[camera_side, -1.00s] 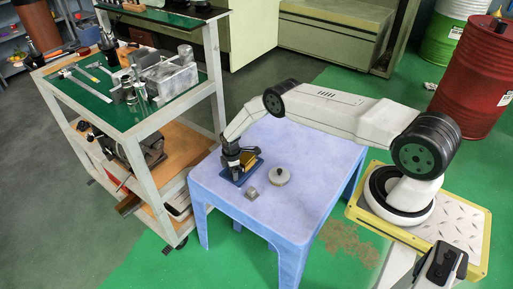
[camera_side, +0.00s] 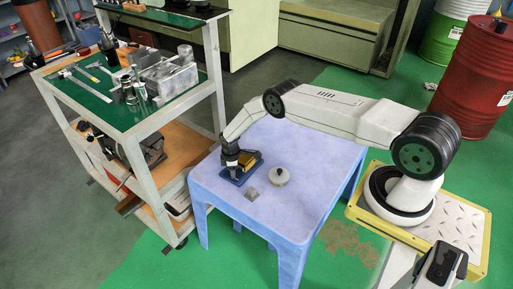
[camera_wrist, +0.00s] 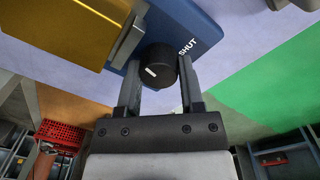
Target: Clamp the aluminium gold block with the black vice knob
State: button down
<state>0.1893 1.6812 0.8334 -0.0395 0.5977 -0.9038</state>
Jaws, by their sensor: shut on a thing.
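My gripper (camera_wrist: 158,85) is shut on the black vice knob (camera_wrist: 157,66), with one finger on either side of it in the wrist view. The knob is at the end of the blue vice (camera_wrist: 180,20), which has the word SHUT printed beside the knob. The gold block (camera_wrist: 60,25) is on the vice, next to a grey jaw (camera_wrist: 128,40). I cannot tell if the jaw touches it. In the side view, my gripper (camera_side: 231,172) is at the vice (camera_side: 236,180), and the gold block (camera_side: 249,160) shows just right of it. The knob is hidden there.
The vice stands on a blue table (camera_side: 300,190). A small grey block (camera_side: 251,194) and a round grey piece with a dark knob (camera_side: 279,176) stand near it. A tooling cart (camera_side: 140,130) stands close on the left. The right part of the table is clear.

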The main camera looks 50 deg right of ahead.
dwell(0.3)
jog(key=shift+c, duration=1.1)
grip_release()
jog(key=shift+w, duration=0.1)
